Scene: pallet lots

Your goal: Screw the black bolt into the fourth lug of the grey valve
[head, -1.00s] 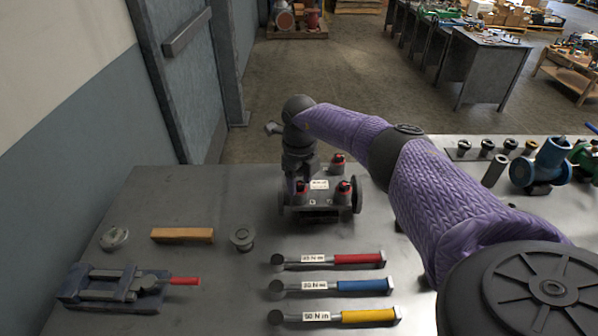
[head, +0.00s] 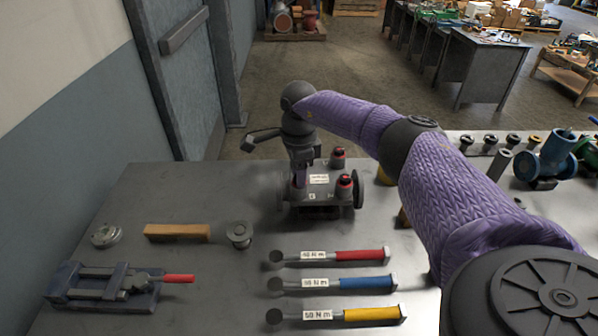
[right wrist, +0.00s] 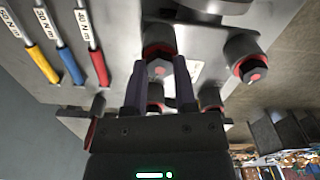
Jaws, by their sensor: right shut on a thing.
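The grey valve (head: 325,196) stands on the metal bench in the head view, with a white label on top and dark round flanges at its sides. Two lugs with red-marked bolts show on its right, the rear one (head: 338,156) and the front one (head: 345,183). My right gripper (head: 300,178) points down over the valve's left side and hides the lugs there. In the right wrist view its fingers (right wrist: 160,85) are shut on a black bolt (right wrist: 158,69) with a hex head, at a red-ringed lug. How deep the bolt sits cannot be told. My left gripper is out of view.
Torque wrenches with red (head: 360,255), blue (head: 362,282) and yellow (head: 370,314) handles lie in front of the valve. A blue valve (head: 555,157) stands right.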

